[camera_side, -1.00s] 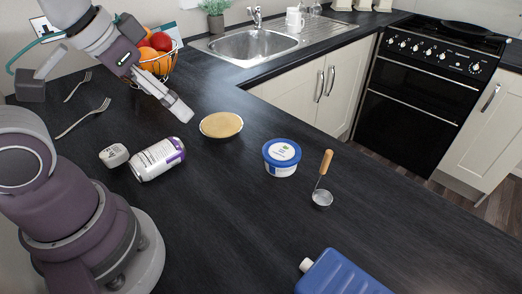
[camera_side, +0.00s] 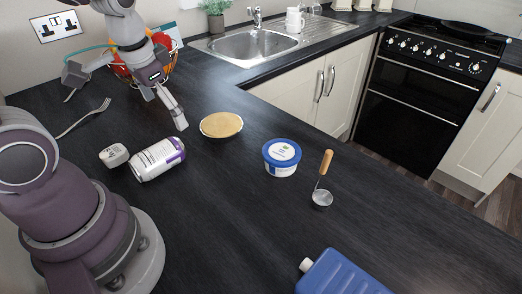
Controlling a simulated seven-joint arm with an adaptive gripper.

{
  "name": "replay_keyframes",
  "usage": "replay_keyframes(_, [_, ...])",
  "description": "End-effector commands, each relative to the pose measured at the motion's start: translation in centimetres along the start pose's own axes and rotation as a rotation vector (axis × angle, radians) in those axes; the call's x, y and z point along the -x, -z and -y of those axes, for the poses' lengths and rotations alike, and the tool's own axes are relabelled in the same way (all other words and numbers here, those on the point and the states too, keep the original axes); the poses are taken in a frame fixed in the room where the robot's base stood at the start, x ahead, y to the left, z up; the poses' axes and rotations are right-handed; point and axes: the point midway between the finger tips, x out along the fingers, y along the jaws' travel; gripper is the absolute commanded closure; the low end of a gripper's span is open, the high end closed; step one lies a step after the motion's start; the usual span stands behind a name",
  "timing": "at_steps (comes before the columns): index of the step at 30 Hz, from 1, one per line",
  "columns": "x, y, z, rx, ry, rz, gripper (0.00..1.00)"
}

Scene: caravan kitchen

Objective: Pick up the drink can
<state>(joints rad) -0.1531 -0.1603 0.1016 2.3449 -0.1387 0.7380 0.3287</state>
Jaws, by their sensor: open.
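The drink can (camera_side: 157,160) is white and silver with a purple band. It lies on its side on the dark worktop, left of the picture's middle. My gripper (camera_side: 128,108) is above and behind the can, apart from it. Its two fingers are spread wide, one reaching to the left and one down to the right, with nothing between them. The right fingertip shows just above the can's right end in the picture.
A small white-and-grey item (camera_side: 114,155) sits close to the can's left end. A pie (camera_side: 221,125), a blue-lidded tub (camera_side: 282,157), a scoop (camera_side: 322,197), a blue bottle (camera_side: 340,274) and a fork (camera_side: 84,118) lie around. A fruit basket (camera_side: 170,62) stands behind my gripper.

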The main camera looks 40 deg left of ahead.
Motion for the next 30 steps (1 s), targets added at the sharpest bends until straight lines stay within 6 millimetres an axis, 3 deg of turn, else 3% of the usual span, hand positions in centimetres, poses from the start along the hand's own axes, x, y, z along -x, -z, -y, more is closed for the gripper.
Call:
replay_keyframes(3, [-2.8,-1.0,2.3,-0.012,0.04,0.119,0.03])
replay_keyframes(7, [-4.3,-1.8,3.6,-0.027,0.062,0.18,0.03])
replay_keyframes(24, [-12.8,-3.5,4.5,-0.03,0.063,0.191,0.03])
replay_keyframes(30, [-14.5,-3.7,4.6,-0.03,0.063,0.187,0.03])
